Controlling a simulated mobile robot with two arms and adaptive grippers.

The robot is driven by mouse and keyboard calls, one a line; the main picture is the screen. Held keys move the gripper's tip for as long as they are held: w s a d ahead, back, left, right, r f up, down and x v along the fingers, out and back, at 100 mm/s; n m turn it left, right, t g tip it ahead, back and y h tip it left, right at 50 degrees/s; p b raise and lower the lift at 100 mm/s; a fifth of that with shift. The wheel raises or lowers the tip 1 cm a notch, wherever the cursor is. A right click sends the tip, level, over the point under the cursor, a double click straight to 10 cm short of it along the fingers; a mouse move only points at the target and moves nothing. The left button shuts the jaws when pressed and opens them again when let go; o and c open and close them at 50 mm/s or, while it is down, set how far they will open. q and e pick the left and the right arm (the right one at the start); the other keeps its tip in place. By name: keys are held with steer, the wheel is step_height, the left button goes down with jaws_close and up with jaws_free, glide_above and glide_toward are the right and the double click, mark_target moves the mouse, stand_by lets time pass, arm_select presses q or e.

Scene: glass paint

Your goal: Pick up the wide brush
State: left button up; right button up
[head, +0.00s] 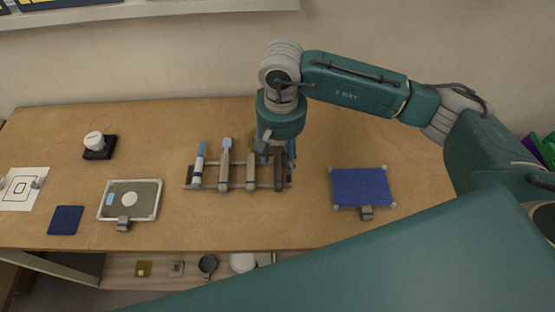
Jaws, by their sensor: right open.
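A wooden rack (236,187) on the table holds several long-handled tools lying side by side. One at the left (199,160) has a blue end, and another beside it (225,160) has a broader light blue top. A pale-handled one (251,172) and a dark one (278,178) lie at the right. I cannot tell for sure which is the wide brush. My right gripper (276,149) is open, pointing down over the right end of the rack. It partly hides the tops of the tools there, and contact cannot be told. My left gripper is not in view.
A blue panel (361,187) with a clip lies right of the rack. A framed grey tray (145,188), a dark blue cloth (66,220), a black-and-white stand (99,146) and a white patterned sheet (17,188) lie left. A lower shelf (125,267) holds small items.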

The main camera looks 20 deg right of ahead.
mark_target(280, 166)
step_height(280, 166, down, 4)
steer(key=shift+r+p, duration=0.2)
steer(key=shift+p, duration=0.65)
steer(key=shift+f, duration=0.3)
jaws_close()
steer(key=shift+r, duration=0.15)
